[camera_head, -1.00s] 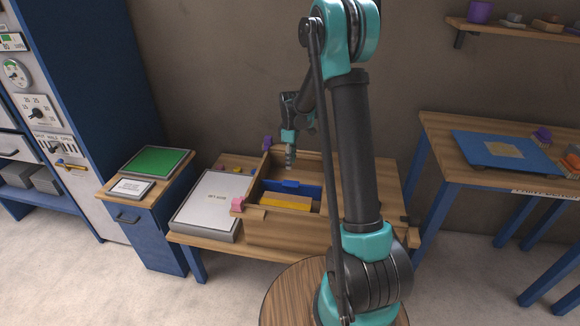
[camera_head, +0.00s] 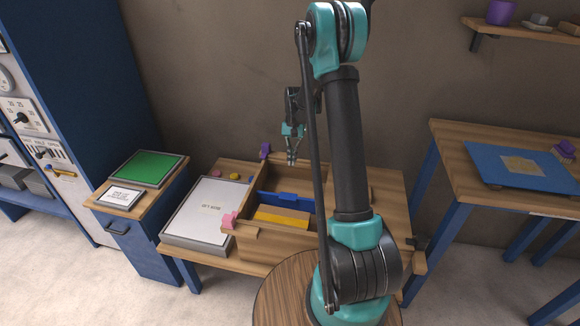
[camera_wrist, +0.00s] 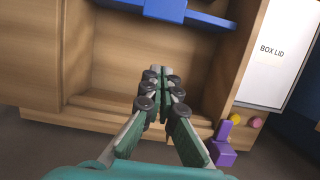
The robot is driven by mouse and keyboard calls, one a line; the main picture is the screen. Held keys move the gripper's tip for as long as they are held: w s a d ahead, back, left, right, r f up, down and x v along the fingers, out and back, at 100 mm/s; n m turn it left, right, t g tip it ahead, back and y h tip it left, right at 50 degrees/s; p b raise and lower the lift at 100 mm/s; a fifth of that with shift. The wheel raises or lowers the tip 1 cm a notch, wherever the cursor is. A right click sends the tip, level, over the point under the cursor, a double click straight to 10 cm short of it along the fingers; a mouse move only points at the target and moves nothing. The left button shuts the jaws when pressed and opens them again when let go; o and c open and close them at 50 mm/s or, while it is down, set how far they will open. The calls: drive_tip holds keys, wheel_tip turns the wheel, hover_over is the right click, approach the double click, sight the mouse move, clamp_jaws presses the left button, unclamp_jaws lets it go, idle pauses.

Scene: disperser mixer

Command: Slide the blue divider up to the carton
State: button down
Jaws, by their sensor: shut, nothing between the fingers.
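The blue divider (camera_head: 285,199) stands upright across the wooden box (camera_head: 244,245), with a raised tab at its middle. In the wrist view the divider (camera_wrist: 208,20) runs along the top edge, apart from my fingers. The yellow carton (camera_head: 282,217) lies in the box on the near side of the divider, with a narrow gap seeming to lie between them. The wrist view does not show the carton clearly. My gripper (camera_head: 291,161) is shut and empty, above the far part of the box near its back wall. In the wrist view its fingertips (camera_wrist: 160,85) hang over the empty compartment.
The box lid (camera_head: 201,209) lies left of the box. A purple clamp (camera_head: 265,150) sits at the back left corner and a pink one (camera_head: 229,220) at the front left. My arm hides the box's right side. A second table (camera_head: 450,150) stands at the right.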

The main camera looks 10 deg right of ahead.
sight(286, 197)
drive_tip(key=s+a+f, duration=0.2)
drive_tip(key=s+f, duration=0.3)
drive_tip(key=f, duration=0.3)
drive_tip(key=shift+s+a, duration=0.15)
drive_tip(key=shift+s, duration=0.15)
drive_tip(key=shift+f, duration=0.1)
drive_tip(key=s, duration=0.1)
drive_tip(key=s+a, duration=0.1)
drive_tip(key=s, duration=0.2)
drive_tip(key=shift+a, duration=0.3)
drive_tip(key=shift+w, duration=0.1)
